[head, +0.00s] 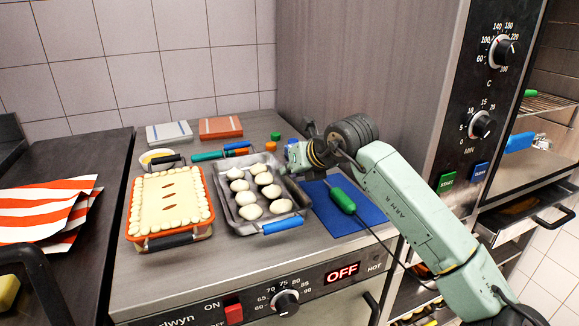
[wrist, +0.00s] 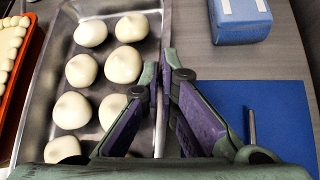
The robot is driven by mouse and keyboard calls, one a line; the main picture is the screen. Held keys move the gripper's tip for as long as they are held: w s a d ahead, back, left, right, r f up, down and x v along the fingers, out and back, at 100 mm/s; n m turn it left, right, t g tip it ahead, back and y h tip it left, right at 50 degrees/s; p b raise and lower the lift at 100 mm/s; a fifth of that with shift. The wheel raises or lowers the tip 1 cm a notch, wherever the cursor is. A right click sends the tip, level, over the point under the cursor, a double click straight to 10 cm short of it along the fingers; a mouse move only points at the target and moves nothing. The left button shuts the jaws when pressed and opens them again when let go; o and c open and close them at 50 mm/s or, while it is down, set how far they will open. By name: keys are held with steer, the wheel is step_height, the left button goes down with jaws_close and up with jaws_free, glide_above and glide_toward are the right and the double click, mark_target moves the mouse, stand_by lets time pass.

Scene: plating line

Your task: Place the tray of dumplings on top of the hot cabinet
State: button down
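The tray of dumplings (head: 298,209) is a grey metal tray with several round white dumplings. It sits on top of the hot cabinet (head: 190,285), whose front panel has a dial and a lit OFF sign. My gripper (head: 289,170) is at the tray's right edge. In the wrist view the tray (wrist: 38,88) fills the left side. There my gripper's fingers (wrist: 166,80) are close together around the tray's right rim and look shut on it. The fingers hide part of that rim. Whether the tray's underside fully touches the top cannot be seen.
An orange-rimmed dish with a pale topping (head: 170,203) stands close at left. A blue mat (head: 352,212) with a green-handled tool (head: 343,200) lies at right. An oven control panel (head: 485,90) stands at far right.

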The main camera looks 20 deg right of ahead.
steer(key=shift+r, duration=0.1)
steer(key=c, duration=1.8)
jaws_free()
steer(key=b+v, duration=0.2)
steer(key=v, duration=1)
steer(key=shift+b, duration=0.35)
